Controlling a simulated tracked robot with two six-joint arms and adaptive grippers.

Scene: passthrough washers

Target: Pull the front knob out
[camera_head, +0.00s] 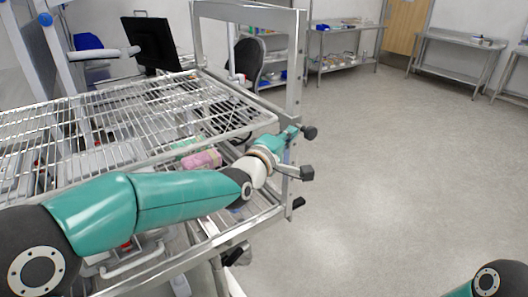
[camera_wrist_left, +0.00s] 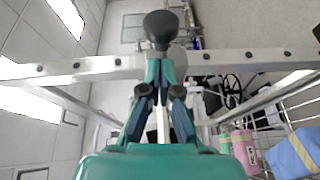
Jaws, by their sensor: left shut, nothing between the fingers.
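My left gripper (camera_head: 291,133) reaches to the upright at the right end of the wire-rack cart, with its teal fingers together and empty. The wrist view shows the fingers (camera_wrist_left: 160,72) closed, tips close to a black knob (camera_wrist_left: 161,28) on a metal bar (camera_wrist_left: 100,67). I cannot tell whether they touch it. In the head view, black knobs stick out from the cart's right side: an upper one (camera_head: 310,132) just past my fingertips, a middle one (camera_head: 307,172) and a lower one (camera_head: 298,203). I cannot tell which is the front knob. My right gripper is out of view.
The wire rack (camera_head: 130,112) holds thin metal bars. A pink bottle (camera_head: 203,159) lies beneath it near my wrist. A monitor (camera_head: 150,45) and a chair (camera_head: 247,60) stand behind. The floor (camera_head: 400,170) to the right is clear, with steel tables (camera_head: 458,58) at the back.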

